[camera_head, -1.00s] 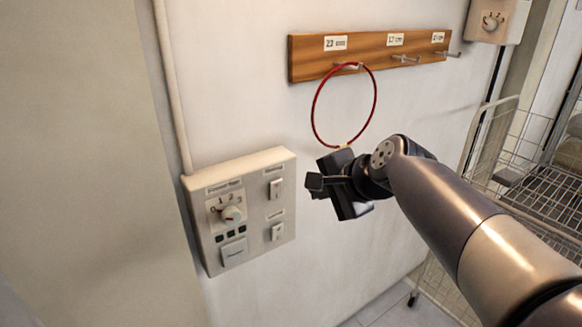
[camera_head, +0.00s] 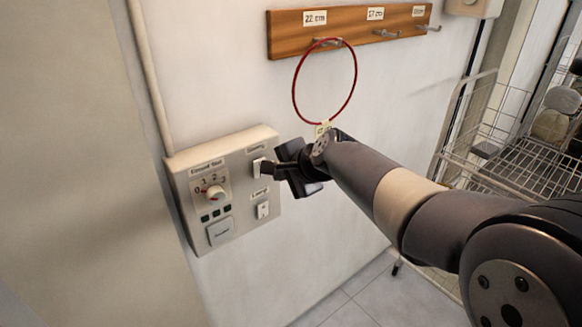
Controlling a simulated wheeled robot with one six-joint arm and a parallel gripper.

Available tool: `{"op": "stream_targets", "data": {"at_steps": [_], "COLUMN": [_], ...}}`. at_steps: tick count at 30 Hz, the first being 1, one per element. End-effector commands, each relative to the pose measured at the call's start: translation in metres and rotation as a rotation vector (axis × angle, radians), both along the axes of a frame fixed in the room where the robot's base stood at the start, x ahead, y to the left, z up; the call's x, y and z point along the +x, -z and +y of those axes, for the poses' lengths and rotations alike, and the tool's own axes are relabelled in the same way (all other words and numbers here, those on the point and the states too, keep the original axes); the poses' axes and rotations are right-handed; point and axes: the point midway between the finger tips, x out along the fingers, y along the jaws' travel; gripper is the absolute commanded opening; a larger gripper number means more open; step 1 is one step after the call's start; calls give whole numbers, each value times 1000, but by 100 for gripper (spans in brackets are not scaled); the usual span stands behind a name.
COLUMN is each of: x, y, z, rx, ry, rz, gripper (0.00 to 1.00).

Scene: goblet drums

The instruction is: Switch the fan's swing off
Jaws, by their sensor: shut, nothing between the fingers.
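A beige control panel (camera_head: 189,190) is fixed to the wall at the left. It carries a rotary knob (camera_head: 215,192) with number marks, small dark buttons, and a large push plate (camera_head: 220,231). On its right half are an upper rocker switch (camera_head: 257,168), whose label is too small to read surely, and a lower switch (camera_head: 262,210), whose label seems to read "Lamp". My gripper (camera_head: 266,168) is shut and empty. Its tips are right at the upper switch, partly hiding its right side. I cannot tell whether they touch it. The fan is not in view.
A wooden hook rail (camera_head: 345,28) with size labels is above right, and a red hoop (camera_head: 296,95) hangs from it close above my wrist. A wire rack (camera_head: 520,165) stands at the right. A conduit (camera_head: 150,75) runs up from the panel. The wall below the panel is clear.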

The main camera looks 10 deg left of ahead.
Motion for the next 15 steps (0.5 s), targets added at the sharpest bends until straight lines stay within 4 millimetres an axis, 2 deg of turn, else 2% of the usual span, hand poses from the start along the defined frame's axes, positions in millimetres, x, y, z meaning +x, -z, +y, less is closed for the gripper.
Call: {"op": "stream_targets", "data": {"at_steps": [2, 6, 15], "x": [7, 19, 30], "y": [7, 2, 1], "z": [9, 23, 35], "rx": [-2, -1, -1], "ry": [-1, -1, 0], "rz": [2, 0, -1], "gripper": [0, 0, 0]}}
